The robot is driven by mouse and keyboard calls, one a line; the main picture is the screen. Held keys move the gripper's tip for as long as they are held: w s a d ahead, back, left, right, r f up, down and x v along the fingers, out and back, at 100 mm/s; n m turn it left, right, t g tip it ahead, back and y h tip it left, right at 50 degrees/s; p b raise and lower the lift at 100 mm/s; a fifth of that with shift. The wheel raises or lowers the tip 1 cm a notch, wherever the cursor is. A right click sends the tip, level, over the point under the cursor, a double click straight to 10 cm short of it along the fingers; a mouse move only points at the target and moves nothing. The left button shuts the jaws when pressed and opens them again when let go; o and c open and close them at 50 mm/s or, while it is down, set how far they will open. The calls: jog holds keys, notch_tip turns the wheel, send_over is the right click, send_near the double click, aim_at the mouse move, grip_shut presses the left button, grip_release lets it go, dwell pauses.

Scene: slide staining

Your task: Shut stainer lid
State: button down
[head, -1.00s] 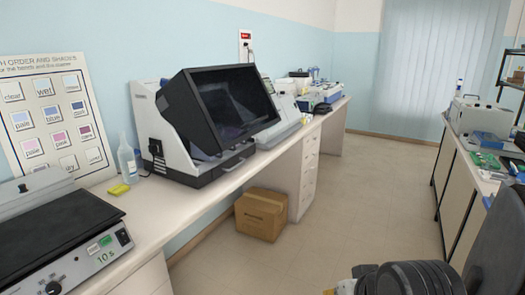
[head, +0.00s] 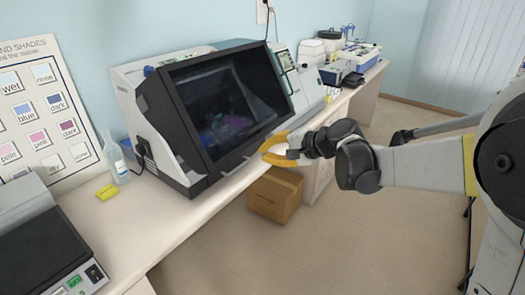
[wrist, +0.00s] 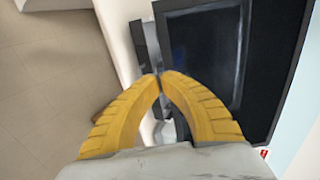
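The stainer (head: 122,95) is a white and black machine on the bench, left of centre in the head view. Its lid (head: 225,100) is a large dark glass panel in a black frame, slanted over the front. The glass also fills the upper right of the wrist view (wrist: 205,55). My gripper (head: 264,153) has yellow fingers and is just right of the lid's lower right corner. In the wrist view its fingertips (wrist: 161,75) meet, with nothing seen between them, near the machine's front edge. I cannot tell whether they touch it.
A cardboard box (head: 274,195) is on the floor below my gripper. Open floor lies in front of the bench.

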jog(key=b+x, duration=0.3)
jog(key=x, duration=0.8)
jog(key=shift+w+a+f, duration=0.2)
jog(key=shift+w, duration=0.05)
